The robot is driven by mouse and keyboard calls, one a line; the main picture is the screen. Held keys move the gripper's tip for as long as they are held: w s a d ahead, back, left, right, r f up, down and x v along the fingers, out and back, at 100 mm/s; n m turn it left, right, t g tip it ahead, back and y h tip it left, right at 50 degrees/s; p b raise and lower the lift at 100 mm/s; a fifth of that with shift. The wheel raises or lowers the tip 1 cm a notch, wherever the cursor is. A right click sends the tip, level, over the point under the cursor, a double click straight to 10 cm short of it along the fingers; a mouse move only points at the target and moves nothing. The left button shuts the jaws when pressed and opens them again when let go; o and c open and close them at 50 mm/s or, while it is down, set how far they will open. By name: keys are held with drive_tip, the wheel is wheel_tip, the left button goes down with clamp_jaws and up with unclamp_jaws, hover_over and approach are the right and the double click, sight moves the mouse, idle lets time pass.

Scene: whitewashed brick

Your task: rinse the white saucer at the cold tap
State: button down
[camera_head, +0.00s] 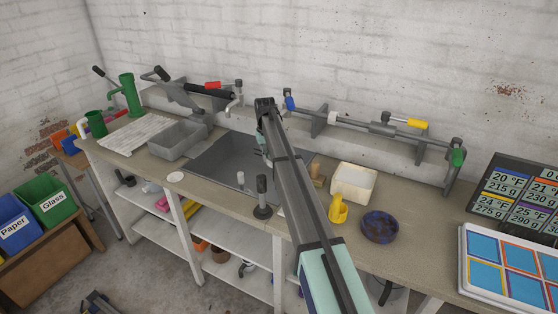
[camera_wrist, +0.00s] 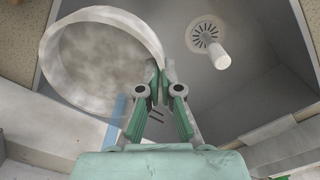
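The white saucer (camera_wrist: 100,62) shows large in the wrist view, with a pale rim and brownish smudges across its face. My gripper (camera_wrist: 165,72) is closed at the saucer's right edge, with the rim between its green fingertips. The saucer is over the grey sink (camera_wrist: 265,95), and a strip of counter shows beyond it. In the head view my arm reaches over the sink (camera_head: 215,160) and hides the saucer. A blue-handled tap (camera_head: 289,101), probably the cold one, is on the wall pipe beside my arm. Whether water runs is not visible.
A drain (camera_wrist: 205,33) with a white upright plug is in the sink. A red-handled tap (camera_head: 212,85) is left of my arm; yellow (camera_head: 417,123) and green (camera_head: 458,157) handles are right.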

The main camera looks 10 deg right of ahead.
drive_tip(key=shift+w+d, duration=0.15)
drive_tip(key=shift+d, duration=0.35)
drive_tip(key=shift+a, duration=0.1)
drive_tip(key=shift+a, duration=0.45)
drive_tip(key=shift+s, duration=0.2)
drive_tip(key=s+d+p, duration=0.1)
drive_tip(key=s+d, duration=0.1)
drive_tip(key=s, duration=0.5)
drive_tip(key=shift+s, duration=0.35)
drive_tip(key=shift+r, duration=0.1)
idle(1.3)
drive_tip(key=s+d+r+p, duration=0.1)
drive_tip(key=s+r+p, duration=0.1)
drive_tip(key=s+r, duration=0.2)
drive_tip(key=shift+s+p, duration=0.3)
drive_tip(key=shift+s, duration=0.1)
drive_tip(key=shift+d, duration=0.1)
idle(0.6)
